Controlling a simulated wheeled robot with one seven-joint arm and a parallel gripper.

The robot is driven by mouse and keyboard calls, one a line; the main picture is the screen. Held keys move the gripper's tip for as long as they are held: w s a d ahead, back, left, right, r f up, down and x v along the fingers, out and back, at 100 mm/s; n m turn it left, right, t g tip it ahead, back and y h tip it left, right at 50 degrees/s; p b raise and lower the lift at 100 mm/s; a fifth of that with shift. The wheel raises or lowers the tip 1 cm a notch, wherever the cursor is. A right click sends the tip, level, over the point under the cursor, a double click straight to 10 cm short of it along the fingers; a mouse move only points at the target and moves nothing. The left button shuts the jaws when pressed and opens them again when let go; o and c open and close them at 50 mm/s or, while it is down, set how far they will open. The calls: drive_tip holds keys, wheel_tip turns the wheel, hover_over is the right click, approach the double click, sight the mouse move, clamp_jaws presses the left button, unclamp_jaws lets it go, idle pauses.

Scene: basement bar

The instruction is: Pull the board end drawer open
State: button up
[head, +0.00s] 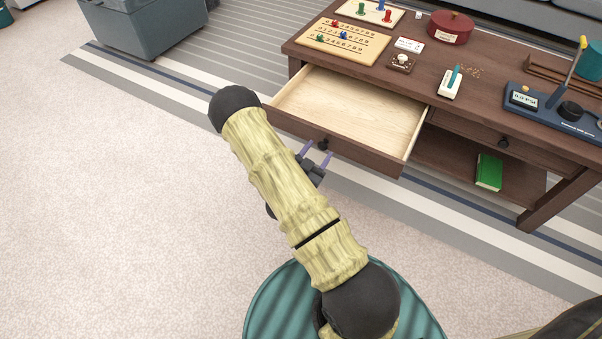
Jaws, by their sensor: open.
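The board end drawer (350,105) stands pulled out from the left part of the dark wooden table (466,70). Its pale wooden inside is bare and empty. Its dark front carries a round black knob (323,144). My gripper (318,155) is open, its two purple fingers apart just below and in front of the knob. I cannot tell whether a finger touches the knob or the drawer front.
A second drawer with a black knob (503,142) is shut at the right. A score board (340,40) with pegs, a red round box (450,28) and small items lie on the tabletop. A green book (489,172) lies on the lower shelf. Carpet (120,200) at the left is clear.

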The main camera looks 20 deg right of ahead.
drive_tip(key=p+v, duration=0.5)
drive_tip(key=v, duration=1.1)
drive_tip(key=shift+s+a, duration=0.15)
drive_tip(key=shift+s, duration=0.05)
drive_tip(key=shift+w, duration=0.1)
drive_tip(key=w+a+r+n+g+y+p, duration=0.35)
drive_tip(key=w+a+r+y+p, duration=0.2)
drive_tip(key=w+r+y, duration=0.55)
drive_tip(key=s+d+r+n+g+y+p, duration=0.3)
drive_tip(key=s+r+n, duration=0.7)
drive_tip(key=s+r, duration=0.85)
wheel_tip(320, 180, up, 39)
drive_tip(key=w+g+p, duration=0.1)
drive_tip(key=p, duration=3.6)
drive_tip(key=shift+w+d+y, duration=0.2)
drive_tip(key=shift+w+y, duration=0.05)
drive_tip(key=shift+y, duration=0.15)
